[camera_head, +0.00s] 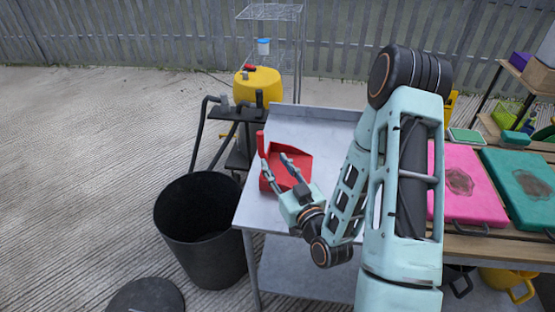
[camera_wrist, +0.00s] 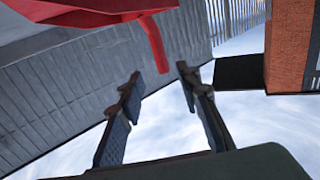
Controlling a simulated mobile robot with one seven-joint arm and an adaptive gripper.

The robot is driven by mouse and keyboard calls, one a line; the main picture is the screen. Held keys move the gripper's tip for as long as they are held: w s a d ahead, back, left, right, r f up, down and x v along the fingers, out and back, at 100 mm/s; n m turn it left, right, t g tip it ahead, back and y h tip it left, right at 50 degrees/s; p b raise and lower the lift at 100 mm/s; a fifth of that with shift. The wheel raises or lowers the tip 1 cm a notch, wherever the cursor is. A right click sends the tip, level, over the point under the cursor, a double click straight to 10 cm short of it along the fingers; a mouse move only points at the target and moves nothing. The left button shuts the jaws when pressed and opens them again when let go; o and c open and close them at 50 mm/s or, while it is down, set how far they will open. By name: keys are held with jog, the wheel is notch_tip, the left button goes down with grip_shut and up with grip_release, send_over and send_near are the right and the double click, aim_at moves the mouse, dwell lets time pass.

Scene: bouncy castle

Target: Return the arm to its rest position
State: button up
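My gripper (camera_head: 273,158) is over the left part of the grey metal table (camera_head: 330,127), with its two fingers spread apart. In the wrist view the red piece (camera_wrist: 95,15) is at the top, beyond the fingertips. My arm is bent and reaches down across the table.
A black bin (camera_head: 203,240) stands left of the table. A yellow container (camera_head: 258,85) on a black stand and a wire rack (camera_head: 270,12) are behind. Pink (camera_head: 465,185) and green (camera_head: 522,190) pads lie on a bench at right. Open concrete is at left.

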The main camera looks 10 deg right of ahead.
jog(key=shift+s+d, duration=0.1)
jog(key=shift+s, duration=0.15)
dwell(0.3)
